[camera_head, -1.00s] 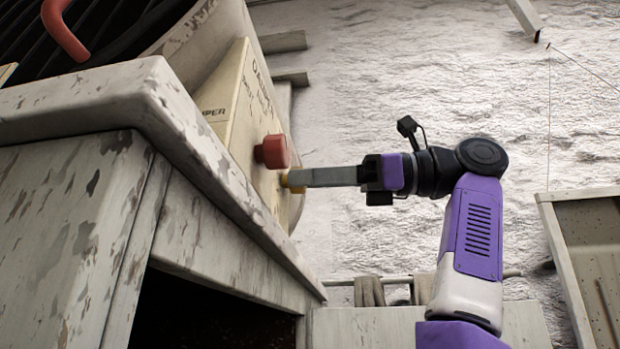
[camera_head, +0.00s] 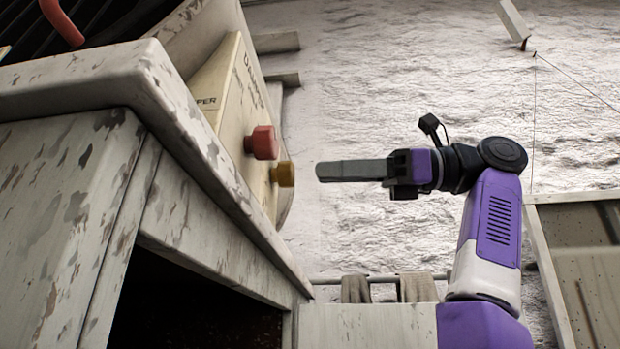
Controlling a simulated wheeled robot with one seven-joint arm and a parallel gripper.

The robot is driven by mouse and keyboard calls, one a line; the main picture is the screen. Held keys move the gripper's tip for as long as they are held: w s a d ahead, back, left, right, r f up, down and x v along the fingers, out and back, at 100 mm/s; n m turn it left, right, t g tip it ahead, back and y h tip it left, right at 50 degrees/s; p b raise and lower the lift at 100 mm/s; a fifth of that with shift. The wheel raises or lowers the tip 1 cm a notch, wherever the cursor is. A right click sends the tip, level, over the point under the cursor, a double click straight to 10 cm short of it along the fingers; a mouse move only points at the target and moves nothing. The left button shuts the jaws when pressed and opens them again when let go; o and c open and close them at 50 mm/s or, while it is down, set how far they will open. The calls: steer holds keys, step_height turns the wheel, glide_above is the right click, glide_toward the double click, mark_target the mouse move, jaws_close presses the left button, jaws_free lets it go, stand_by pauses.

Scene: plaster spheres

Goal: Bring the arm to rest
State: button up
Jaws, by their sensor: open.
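My arm (camera_head: 491,228), purple, white and black, rises at the lower right and bends left at a black joint. My gripper (camera_head: 325,171) points left with its grey fingers level. It is seen side-on, one finger covering the other, and nothing shows between or beyond the fingertips.
A red knob (camera_head: 262,143) sticks out of the cream panel (camera_head: 236,110) above the yellow one. A worn white cabinet (camera_head: 85,195) fills the left. A rough white wall (camera_head: 400,70) stands behind. Cloths (camera_head: 417,288) hang on a rail below. A pale frame (camera_head: 549,260) stands at the right.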

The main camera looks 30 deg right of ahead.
steer(key=shift+v, duration=1.1)
